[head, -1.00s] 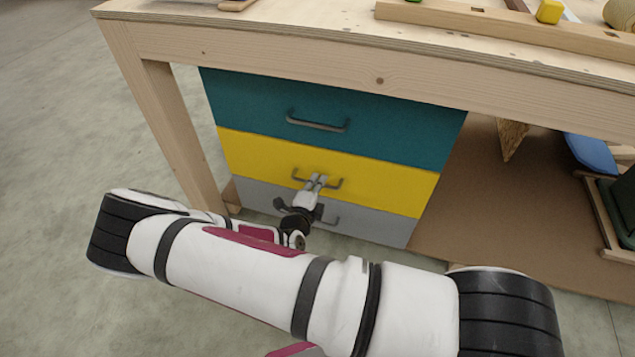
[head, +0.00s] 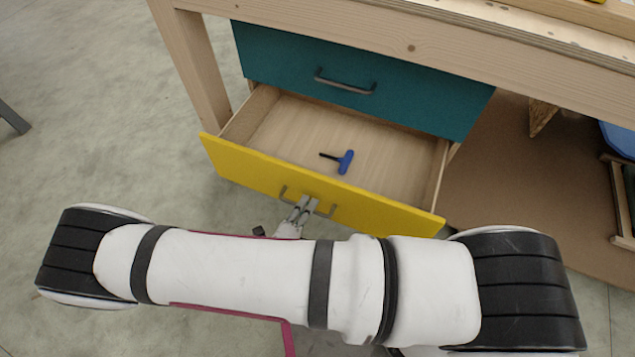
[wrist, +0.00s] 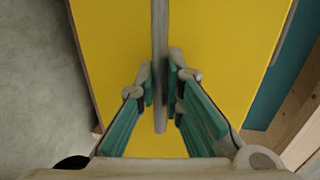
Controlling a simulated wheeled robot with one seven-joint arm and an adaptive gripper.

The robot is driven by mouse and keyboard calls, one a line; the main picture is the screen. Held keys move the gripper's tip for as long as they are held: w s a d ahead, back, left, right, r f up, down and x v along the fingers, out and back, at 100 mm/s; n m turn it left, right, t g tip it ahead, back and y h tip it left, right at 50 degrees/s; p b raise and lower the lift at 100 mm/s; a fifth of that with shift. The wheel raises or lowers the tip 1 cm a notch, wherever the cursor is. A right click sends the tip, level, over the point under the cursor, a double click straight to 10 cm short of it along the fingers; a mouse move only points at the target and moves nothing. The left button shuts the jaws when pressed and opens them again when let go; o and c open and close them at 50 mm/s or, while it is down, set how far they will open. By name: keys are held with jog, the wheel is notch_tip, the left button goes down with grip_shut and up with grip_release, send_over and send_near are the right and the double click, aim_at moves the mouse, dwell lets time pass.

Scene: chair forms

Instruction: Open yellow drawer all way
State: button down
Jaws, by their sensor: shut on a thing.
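The yellow drawer (head: 247,165) stands pulled out of the workbench, its pale wooden inside in view in the head view. Its front also fills much of the wrist view (wrist: 228,35). My gripper (head: 303,205) is at the middle of this front, shut on the drawer's grey bar handle (head: 326,211). In the wrist view the handle (wrist: 159,60) runs between the two fingers of my gripper (wrist: 160,88). A blue-handled tool (head: 345,162) with a dark shaft lies on the drawer floor.
The teal drawer (head: 300,62) above is shut. A wooden bench leg (head: 195,65) stands left of the drawers. A brown lower shelf (head: 510,170) is at the right, with a blue object (head: 620,138) on it. The grey floor (head: 110,110) at the left is mostly clear.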

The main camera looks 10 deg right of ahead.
jog(key=f+v, duration=0.1)
jog(key=v, duration=0.5)
jog(key=shift+s+a+f, duration=0.15)
jog(key=shift+s+a, duration=0.05)
jog(key=shift+s, duration=0.05)
jog(key=c, duration=1.7)
grip_release()
jog(key=v, duration=1.2)
